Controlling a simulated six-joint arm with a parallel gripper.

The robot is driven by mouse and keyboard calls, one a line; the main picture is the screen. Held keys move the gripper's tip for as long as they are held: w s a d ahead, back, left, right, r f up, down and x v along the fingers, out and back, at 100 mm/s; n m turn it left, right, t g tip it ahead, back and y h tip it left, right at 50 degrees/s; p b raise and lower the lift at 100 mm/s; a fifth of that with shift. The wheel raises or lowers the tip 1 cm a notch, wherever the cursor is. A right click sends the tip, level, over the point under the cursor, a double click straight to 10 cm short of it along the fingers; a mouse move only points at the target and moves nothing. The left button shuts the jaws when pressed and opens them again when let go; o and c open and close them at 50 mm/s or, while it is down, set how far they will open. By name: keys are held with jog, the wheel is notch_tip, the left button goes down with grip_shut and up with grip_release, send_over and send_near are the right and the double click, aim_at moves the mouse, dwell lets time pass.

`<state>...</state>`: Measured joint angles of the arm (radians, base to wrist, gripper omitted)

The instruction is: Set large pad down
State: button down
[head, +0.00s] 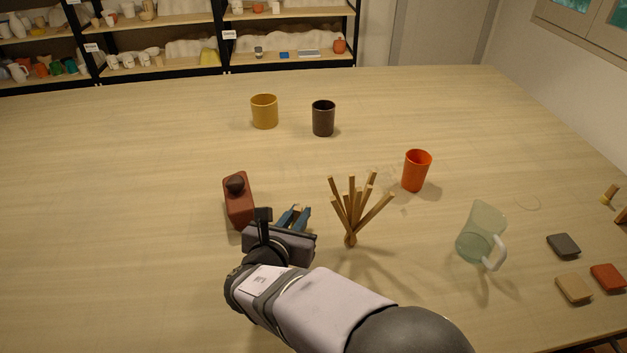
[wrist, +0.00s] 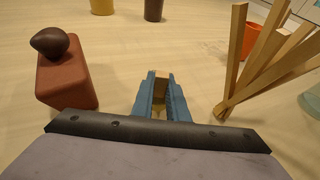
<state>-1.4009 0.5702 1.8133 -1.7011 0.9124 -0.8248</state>
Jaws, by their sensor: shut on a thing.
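My gripper (head: 298,213) is low over the table, left of the bundle of wooden sticks. In the wrist view my gripper (wrist: 158,85) has its blue fingers close together on a small brown and yellowish thing, which I take for the large pad (wrist: 160,90). The fingers hide most of it, and I cannot tell whether it touches the table.
A red block with a dark knob (head: 238,205) stands left of my gripper, wooden sticks (head: 351,210) right. Beyond are yellow (head: 264,112), dark (head: 323,119) and orange (head: 416,171) cups. A glass jug (head: 481,233) and several small tiles (head: 574,288) are right. The left table is clear.

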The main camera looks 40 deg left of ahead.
jog(key=p, duration=0.3)
send_over(314, 194)
jog(key=s+d, duration=0.1)
jog(key=s, duration=0.2)
jog(key=w, duration=0.1)
jog(key=w+a+p, duration=0.1)
jog(key=shift+w+r, duration=0.1)
jog(key=shift+w, duration=0.3)
jog(key=shift+w+a+f, duration=0.15)
jog(key=shift+w+f, duration=0.05)
jog(key=shift+f, duration=0.65)
jog(key=shift+s+f, duration=0.1)
jog(key=shift+f, duration=0.15)
jog(key=c, duration=1.7)
grip_release()
jog(key=shift+c, duration=0.2)
jog(key=shift+r, duration=0.2)
